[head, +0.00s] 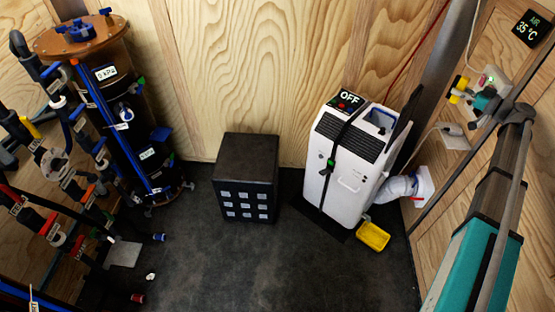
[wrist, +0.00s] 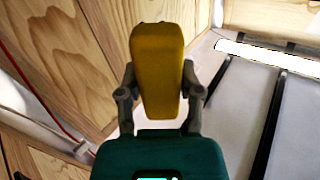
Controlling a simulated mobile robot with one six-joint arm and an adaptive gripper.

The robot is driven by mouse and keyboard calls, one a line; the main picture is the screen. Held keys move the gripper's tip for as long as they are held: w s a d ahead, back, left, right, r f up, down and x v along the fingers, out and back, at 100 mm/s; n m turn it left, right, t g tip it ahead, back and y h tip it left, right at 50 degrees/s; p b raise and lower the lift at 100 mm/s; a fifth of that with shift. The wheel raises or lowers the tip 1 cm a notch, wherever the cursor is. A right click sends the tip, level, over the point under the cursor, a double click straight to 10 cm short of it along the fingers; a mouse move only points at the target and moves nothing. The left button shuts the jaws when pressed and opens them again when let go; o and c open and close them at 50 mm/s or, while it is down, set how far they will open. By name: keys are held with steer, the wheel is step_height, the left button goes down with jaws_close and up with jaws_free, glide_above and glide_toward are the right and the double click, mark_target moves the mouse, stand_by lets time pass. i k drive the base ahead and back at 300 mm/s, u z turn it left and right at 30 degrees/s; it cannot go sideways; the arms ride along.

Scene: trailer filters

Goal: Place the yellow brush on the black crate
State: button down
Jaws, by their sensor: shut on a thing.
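The yellow brush (wrist: 157,70) is held between the two fingers of my gripper (wrist: 157,85) in the wrist view, its long body pointing away from the teal palm. In the head view my gripper (head: 470,92) is at the upper right near the wooden wall, with the yellow brush (head: 459,86) at its tip. The black crate (head: 245,160) stands on the dark floor at the middle, well left of and apart from my gripper. Its top looks bare, and its front has a grid of pale squares.
A white machine (head: 350,160) marked OFF stands between the crate and my arm, with a hose (head: 397,187) to the wall. A yellow tray (head: 373,236) lies on the floor beside it. A brown tank (head: 110,60) and valved pipes (head: 60,165) fill the left.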

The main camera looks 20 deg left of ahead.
mark_target(250, 169)
steer(key=k, duration=1.05)
steer(key=u, duration=0.2)
steer(key=i, duration=0.75)
steer(key=u, duration=0.85)
steer(key=i, duration=1.1)
steer(key=u, duration=0.1)
